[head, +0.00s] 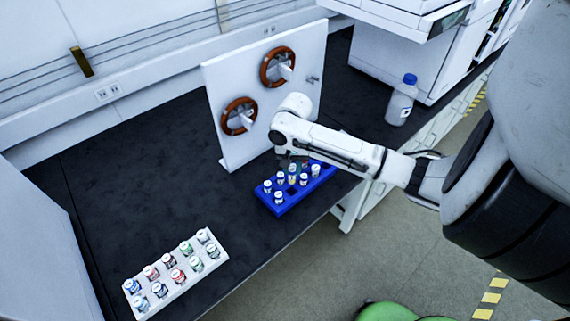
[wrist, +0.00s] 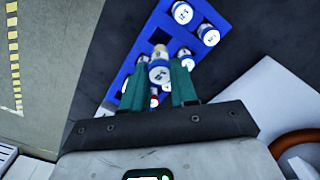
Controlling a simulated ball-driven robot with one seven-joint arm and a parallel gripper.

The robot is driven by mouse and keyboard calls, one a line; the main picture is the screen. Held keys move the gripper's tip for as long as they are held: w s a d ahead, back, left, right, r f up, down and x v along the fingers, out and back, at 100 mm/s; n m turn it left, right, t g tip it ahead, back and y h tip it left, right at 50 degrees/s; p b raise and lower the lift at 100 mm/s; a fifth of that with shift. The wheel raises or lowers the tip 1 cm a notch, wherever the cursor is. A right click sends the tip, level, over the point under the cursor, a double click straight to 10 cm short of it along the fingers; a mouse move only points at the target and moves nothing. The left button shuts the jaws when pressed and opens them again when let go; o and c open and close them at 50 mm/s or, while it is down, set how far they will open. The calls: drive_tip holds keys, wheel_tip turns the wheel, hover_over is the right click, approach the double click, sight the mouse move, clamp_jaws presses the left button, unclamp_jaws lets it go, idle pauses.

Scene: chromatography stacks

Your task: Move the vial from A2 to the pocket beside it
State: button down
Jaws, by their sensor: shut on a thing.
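The blue rack (head: 300,199) stands near the bench's front edge with several white-capped vials in it. It also shows in the wrist view (wrist: 183,38), with vials in some pockets and at least one dark, empty pocket (wrist: 161,34) ahead of my fingers. My gripper (wrist: 161,82) points down over the rack, its two green fingers shut on a vial (wrist: 159,72) with a pale cap. I cannot tell whether the held vial's base is in a pocket or clear of it. No pocket labels are readable, and my gripper partly hides the nearby pockets.
A white rack (head: 152,310) with several vials stands at the front left of the dark bench. A white upright panel (head: 222,85) with two orange rings is close behind the blue rack. A blue-capped bottle (head: 401,103) stands at the right. The bench's left middle is clear.

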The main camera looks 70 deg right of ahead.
sight(292, 180)
drive_tip(key=shift+f+b, duration=2.05)
drive_tip(key=shift+b, duration=0.15)
drive_tip(key=shift+a+r+p, duration=0.1)
drive_tip(key=shift+a+p, duration=0.05)
drive_tip(key=shift+p, duration=0.65)
drive_tip(key=shift+f, duration=0.3)
drive_tip(key=shift+f+b, duration=0.55)
drive_tip(key=shift+f, duration=0.4)
drive_tip(key=shift+f, duration=0.45)
drive_tip(key=shift+c, duration=2)
unclamp_jaws()
drive_tip(key=shift+r, duration=0.15)
